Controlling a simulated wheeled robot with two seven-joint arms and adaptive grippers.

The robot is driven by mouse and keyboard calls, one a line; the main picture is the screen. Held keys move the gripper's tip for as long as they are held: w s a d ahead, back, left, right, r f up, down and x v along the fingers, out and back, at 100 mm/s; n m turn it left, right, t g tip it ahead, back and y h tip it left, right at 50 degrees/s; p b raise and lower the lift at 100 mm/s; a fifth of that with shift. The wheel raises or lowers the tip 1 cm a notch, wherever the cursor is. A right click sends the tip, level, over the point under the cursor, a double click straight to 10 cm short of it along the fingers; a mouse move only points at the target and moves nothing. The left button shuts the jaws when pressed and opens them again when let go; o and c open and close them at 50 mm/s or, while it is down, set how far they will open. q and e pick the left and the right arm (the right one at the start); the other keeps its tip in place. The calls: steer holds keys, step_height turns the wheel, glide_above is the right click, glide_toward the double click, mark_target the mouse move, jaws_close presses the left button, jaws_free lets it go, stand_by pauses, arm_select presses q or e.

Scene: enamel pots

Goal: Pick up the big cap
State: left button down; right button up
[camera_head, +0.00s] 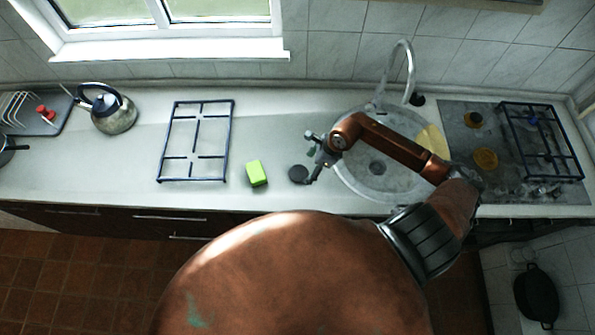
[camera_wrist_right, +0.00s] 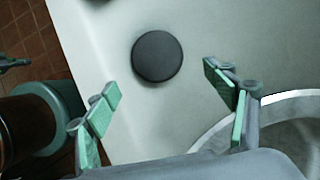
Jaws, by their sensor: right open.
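The big cap, a dark round disc (camera_head: 299,174), lies flat on the white countertop just left of the sink. It also shows in the right wrist view as a black disc (camera_wrist_right: 157,56). My right gripper (camera_head: 313,158) is open and empty beside the cap. In the right wrist view its green-padded fingers (camera_wrist_right: 160,82) are spread wide, with the cap beyond the tips and between their directions. No contact with the cap shows. My left gripper is not in view.
A green sponge (camera_head: 257,173) lies left of the cap. A pan-support grate (camera_head: 196,156) is farther left, with a kettle (camera_head: 112,113) beyond. The sink (camera_head: 350,183) is under my right arm. The stove (camera_head: 460,125) with another grate (camera_head: 540,140) is at right.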

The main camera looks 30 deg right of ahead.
mark_target(300, 173)
steer(key=a+f, duration=0.1)
steer(key=w+f+p, duration=0.1)
steer(key=f, duration=0.1)
steer(key=shift+w+a, duration=0.15)
steer(key=shift+a, duration=0.25)
steer(key=shift+x, duration=0.75)
steer(key=c, duration=0.7)
steer(key=shift+d, duration=0.1)
steer(key=c, duration=0.6)
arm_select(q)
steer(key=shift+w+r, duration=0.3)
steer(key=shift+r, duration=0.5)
arm_select(e)
steer(key=shift+c, duration=0.4)
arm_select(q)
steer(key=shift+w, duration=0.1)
arm_select(e)
steer(key=shift+r, duration=0.1)
